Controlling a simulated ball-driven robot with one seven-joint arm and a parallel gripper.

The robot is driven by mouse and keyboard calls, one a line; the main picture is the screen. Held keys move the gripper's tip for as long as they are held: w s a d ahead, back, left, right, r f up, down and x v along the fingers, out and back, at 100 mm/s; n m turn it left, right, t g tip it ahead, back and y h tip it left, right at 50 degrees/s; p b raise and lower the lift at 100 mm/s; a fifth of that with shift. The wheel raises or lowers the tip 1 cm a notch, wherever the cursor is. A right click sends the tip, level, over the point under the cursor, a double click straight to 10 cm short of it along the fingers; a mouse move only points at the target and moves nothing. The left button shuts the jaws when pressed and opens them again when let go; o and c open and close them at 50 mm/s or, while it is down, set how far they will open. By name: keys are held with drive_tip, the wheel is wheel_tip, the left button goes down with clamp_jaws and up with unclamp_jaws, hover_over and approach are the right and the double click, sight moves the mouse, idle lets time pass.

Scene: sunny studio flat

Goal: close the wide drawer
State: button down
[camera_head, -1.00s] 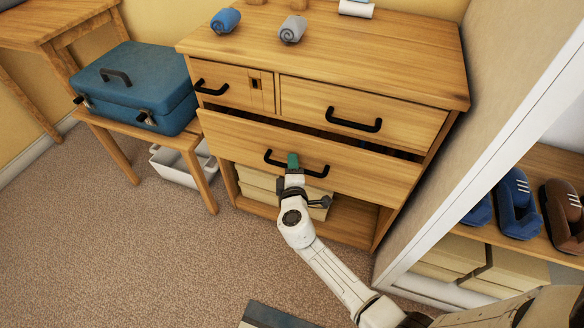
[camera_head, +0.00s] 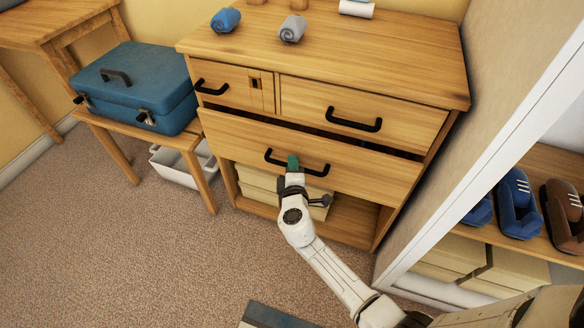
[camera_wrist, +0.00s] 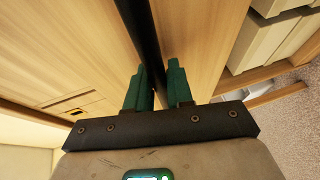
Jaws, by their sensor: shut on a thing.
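The wide drawer (camera_head: 350,171) is the full-width wooden front below the two upper drawers of the dresser. It stands slightly out, with a dark gap along its top edge, widest toward the right. Its black bar handle (camera_head: 316,173) is at the middle of the front. My gripper (camera_head: 293,161) is at this handle, with the arm reaching up from the lower right. In the wrist view, its green fingers (camera_wrist: 157,66) are shut on the dark handle bar (camera_wrist: 146,30), one on each side. The drawer's inside is hidden.
The upper left drawer (camera_head: 232,88) and upper right drawer (camera_head: 365,108) look shut. Light boxes (camera_head: 260,184) sit on the open shelf below. A blue case (camera_head: 140,88) rests on a bench at left. A white-edged shelf unit (camera_head: 480,155) stands close at right. Carpet is clear at left.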

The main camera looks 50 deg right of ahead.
drive_tip(key=d+b, duration=0.1)
drive_tip(key=w+d, duration=0.1)
drive_tip(key=d, duration=0.1)
drive_tip(key=shift+w+d+b, duration=0.2)
drive_tip(key=shift+d+b, duration=0.1)
drive_tip(key=shift+b, duration=0.1)
drive_tip(key=c, duration=1.2)
unclamp_jaws()
drive_tip(key=shift+d, duration=0.15)
drive_tip(key=shift+c, duration=0.2)
drive_tip(key=shift+o, duration=0.7)
drive_tip(key=shift+r, duration=0.1)
drive_tip(key=p+v, duration=0.1)
drive_tip(key=v, duration=1)
drive_tip(key=shift+p, duration=0.3)
drive_tip(key=shift+w, duration=0.1)
